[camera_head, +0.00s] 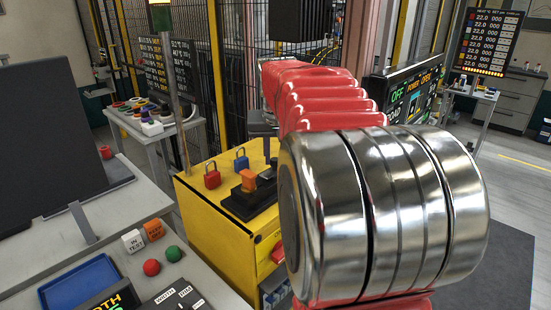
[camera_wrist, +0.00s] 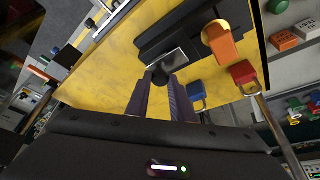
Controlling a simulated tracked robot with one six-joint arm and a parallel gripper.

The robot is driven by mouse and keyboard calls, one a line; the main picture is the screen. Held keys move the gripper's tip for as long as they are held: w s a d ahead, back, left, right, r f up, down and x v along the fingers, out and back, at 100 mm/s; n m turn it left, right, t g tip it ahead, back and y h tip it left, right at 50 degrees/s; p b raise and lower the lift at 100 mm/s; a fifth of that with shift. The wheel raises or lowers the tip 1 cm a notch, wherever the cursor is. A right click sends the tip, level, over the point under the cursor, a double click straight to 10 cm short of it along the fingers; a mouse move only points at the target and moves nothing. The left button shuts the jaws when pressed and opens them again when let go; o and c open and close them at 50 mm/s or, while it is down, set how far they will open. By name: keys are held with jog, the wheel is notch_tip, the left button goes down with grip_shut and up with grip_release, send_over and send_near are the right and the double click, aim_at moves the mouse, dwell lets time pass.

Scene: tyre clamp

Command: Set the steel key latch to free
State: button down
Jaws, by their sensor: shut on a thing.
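In the wrist view, the two dark fingers of my gripper (camera_wrist: 160,84) reach toward a black fixture (camera_wrist: 158,42) on a yellow top. A small dark rounded knob (camera_wrist: 160,75) sits between the fingertips, and my gripper is shut on it. A bright steel plate (camera_wrist: 174,61), seemingly part of the steel key latch, lies just beyond the knob. The latch's setting cannot be read. In the head view, my red arm and its chrome joint hide much of the fixture; its black base (camera_head: 243,206) shows on the yellow cabinet.
An orange block (camera_wrist: 219,43) is on the fixture.

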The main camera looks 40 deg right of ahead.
jog(key=shift+d+r, duration=0.1)
jog(key=shift+d, duration=0.2)
jog(key=c, duration=1.6)
grip_release()
jog(key=shift+o, duration=0.2)
jog(key=shift+a, duration=0.1)
jog(key=v, duration=1.3)
jog(key=shift+s+a+r, duration=0.15)
jog(key=shift+r, duration=0.05)
